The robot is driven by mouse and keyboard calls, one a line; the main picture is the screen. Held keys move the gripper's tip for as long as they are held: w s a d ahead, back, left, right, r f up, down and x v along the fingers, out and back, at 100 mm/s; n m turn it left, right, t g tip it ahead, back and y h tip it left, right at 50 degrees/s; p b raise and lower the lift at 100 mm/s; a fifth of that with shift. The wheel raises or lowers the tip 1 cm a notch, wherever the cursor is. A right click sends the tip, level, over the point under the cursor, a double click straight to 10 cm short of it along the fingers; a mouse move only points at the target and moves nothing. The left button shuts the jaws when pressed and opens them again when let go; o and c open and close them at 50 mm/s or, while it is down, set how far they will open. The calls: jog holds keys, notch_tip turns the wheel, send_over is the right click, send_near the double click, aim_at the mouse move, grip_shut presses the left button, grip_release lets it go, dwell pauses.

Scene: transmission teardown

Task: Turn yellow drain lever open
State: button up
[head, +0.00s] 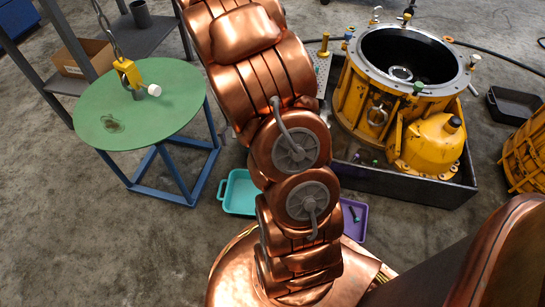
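My copper arm crosses the middle of the head view and leaves at the top edge. My gripper is not in view. A yellow transmission housing (351,105) with an open grey top ring stands upright inside a dark tray (415,187) at the right. A rounded yellow cover (432,143) with a dark cap (453,124) is on its lower right side. Small coloured knobs, some white, green, yellow and black, sit around the ring. I cannot tell which part is the yellow drain lever.
A round green table (165,95) on blue legs stands at left, with a yellow hook block (128,73) on it. A teal tray (238,192) and a purple tray (353,219) lie on the floor. A black bin (515,104) and another yellow housing (525,155) are at right.

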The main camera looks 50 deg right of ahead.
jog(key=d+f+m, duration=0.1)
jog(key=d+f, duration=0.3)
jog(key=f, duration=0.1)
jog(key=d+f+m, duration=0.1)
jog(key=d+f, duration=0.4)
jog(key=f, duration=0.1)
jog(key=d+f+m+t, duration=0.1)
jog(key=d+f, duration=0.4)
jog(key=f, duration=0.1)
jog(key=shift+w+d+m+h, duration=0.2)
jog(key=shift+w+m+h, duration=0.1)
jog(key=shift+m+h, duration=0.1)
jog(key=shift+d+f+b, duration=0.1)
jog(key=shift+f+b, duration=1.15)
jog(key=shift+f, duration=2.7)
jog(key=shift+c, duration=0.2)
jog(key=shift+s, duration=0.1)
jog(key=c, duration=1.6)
